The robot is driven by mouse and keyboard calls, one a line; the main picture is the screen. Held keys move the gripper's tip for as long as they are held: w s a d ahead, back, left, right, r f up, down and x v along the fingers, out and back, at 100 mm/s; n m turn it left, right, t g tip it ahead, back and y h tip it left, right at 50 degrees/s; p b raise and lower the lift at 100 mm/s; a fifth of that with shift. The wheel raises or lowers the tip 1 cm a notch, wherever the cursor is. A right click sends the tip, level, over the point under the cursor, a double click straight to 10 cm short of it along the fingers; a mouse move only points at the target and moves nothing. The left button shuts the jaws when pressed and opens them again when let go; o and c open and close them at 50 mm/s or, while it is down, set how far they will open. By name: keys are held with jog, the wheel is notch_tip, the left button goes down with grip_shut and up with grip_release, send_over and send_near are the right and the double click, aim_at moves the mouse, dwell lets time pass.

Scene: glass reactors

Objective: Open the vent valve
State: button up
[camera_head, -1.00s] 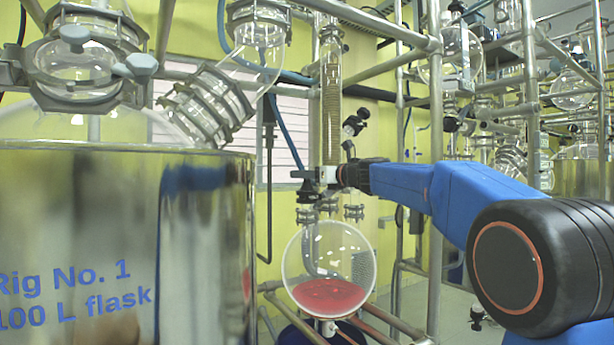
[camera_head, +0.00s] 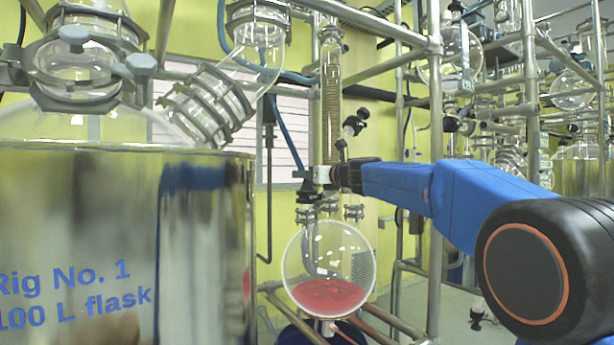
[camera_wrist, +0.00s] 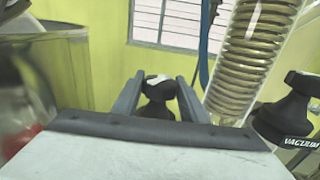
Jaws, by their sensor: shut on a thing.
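In the wrist view, a black valve knob (camera_wrist: 158,92) with a white mark on top stands between the two grey fingers of my gripper (camera_wrist: 157,98). The fingers are shut on its sides. No label shows on this knob, so I cannot read that it is the vent valve; its lower part is hidden behind the gripper body. In the head view, my gripper (camera_head: 318,175) is at the glass column, just above the clamps over the round flask. The held knob cannot be made out there.
A second black knob (camera_wrist: 291,107), labelled VACUUM, stands close on the right in the wrist view. A coiled glass condenser (camera_wrist: 254,50) rises between. The round flask (camera_head: 327,294) with red liquid hangs below my gripper. A large metal vessel (camera_head: 205,240) fills the left.

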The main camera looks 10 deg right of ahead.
jog(key=n+g+y, duration=0.4)
jog(key=y, duration=0.1)
jog(key=shift+w+n+y, duration=0.15)
jog(key=shift+n+y, duration=0.15)
jog(key=shift+y, duration=0.1)
jog(key=shift+n+g+y, duration=1.4)
jog(key=shift+n+g, duration=0.2)
jog(key=shift+g, duration=0.5)
jog(key=o, duration=0.9)
jog(key=shift+c, duration=0.2)
